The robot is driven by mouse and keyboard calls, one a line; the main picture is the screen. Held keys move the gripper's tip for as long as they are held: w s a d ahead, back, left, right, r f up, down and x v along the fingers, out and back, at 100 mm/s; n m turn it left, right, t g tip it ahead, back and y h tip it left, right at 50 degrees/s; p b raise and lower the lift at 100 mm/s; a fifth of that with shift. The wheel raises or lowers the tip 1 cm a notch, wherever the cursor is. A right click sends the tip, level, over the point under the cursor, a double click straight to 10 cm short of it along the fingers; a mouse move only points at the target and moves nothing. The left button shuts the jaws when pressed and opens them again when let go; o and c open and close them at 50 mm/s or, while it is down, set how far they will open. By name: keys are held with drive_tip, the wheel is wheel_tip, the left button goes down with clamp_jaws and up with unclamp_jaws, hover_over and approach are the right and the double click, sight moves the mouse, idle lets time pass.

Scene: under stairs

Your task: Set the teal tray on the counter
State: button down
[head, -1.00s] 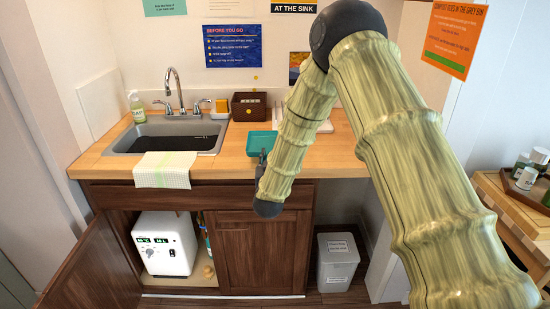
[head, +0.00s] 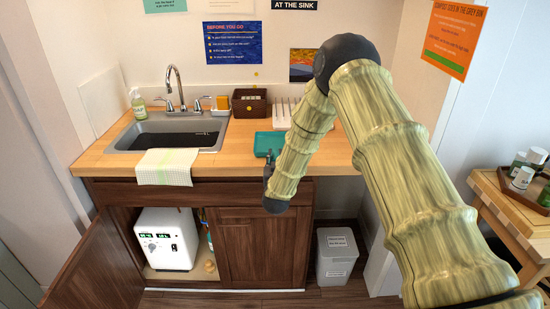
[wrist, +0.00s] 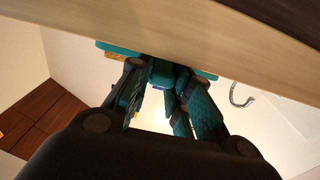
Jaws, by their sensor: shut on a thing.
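The teal tray (head: 263,140) is at the counter's (head: 112,163) right half, right of the sink, partly hidden behind my arm in the head view. My gripper (head: 268,160) is at the tray's near side, mostly hidden by my arm. In the wrist view my gripper (wrist: 162,95) is shut on a teal part of the tray (wrist: 162,72), and the tray's edge shows just past the counter's front edge (wrist: 170,40). I cannot tell whether the tray touches the counter top or is slightly above it.
A brown box (head: 249,102) and a white rack (head: 281,113) stand behind the tray. The sink (head: 165,133) with a draped towel (head: 165,167) is to the left. The left cabinet door (head: 95,268) hangs open. A grey bin (head: 336,255) stands on the floor at right.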

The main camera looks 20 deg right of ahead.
drive_tip(key=shift+f, duration=0.15)
drive_tip(key=c, duration=1.3)
unclamp_jaws()
